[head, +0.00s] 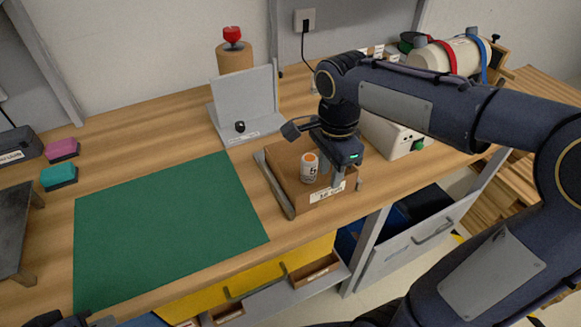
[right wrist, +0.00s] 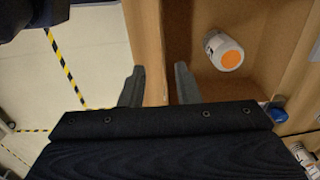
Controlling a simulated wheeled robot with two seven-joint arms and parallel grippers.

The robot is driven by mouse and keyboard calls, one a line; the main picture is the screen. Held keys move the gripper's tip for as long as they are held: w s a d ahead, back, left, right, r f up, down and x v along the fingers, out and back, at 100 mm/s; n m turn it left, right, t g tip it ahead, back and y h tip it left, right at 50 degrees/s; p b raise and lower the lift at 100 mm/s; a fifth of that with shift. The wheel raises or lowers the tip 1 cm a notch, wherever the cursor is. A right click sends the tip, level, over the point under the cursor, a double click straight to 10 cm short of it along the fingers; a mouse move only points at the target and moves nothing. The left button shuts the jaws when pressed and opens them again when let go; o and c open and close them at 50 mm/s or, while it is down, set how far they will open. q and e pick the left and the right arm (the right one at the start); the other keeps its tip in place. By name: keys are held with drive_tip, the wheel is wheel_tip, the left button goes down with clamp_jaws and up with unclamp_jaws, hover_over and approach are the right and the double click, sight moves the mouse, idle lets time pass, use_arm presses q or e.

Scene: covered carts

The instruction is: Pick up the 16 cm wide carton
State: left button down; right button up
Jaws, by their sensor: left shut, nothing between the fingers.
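The brown carton (head: 288,165) sits near the table's front edge in the head view, with a white label (head: 327,192) on its near face. A small white jar with an orange lid (head: 309,167) stands on it. The jar and carton top (right wrist: 195,80) also show in the right wrist view. My right gripper (head: 346,178) is at the carton's right front corner, fingers pointing down. In the right wrist view its fingers (right wrist: 158,86) are apart; contact with the carton cannot be told. My left gripper (head: 72,321) barely shows at the bottom left, away from the carton.
A grey bar (head: 274,184) lies along the carton's left side. A green mat (head: 165,230) covers the table to the left. A grey stand (head: 246,108) is behind the carton, and a white box (head: 390,136) is to its right. Open drawers (head: 412,240) are below.

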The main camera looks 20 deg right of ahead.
drive_tip(key=f, duration=0.7)
drive_tip(key=shift+w+d, duration=0.2)
drive_tip(key=shift+w, duration=0.1)
clamp_jaws()
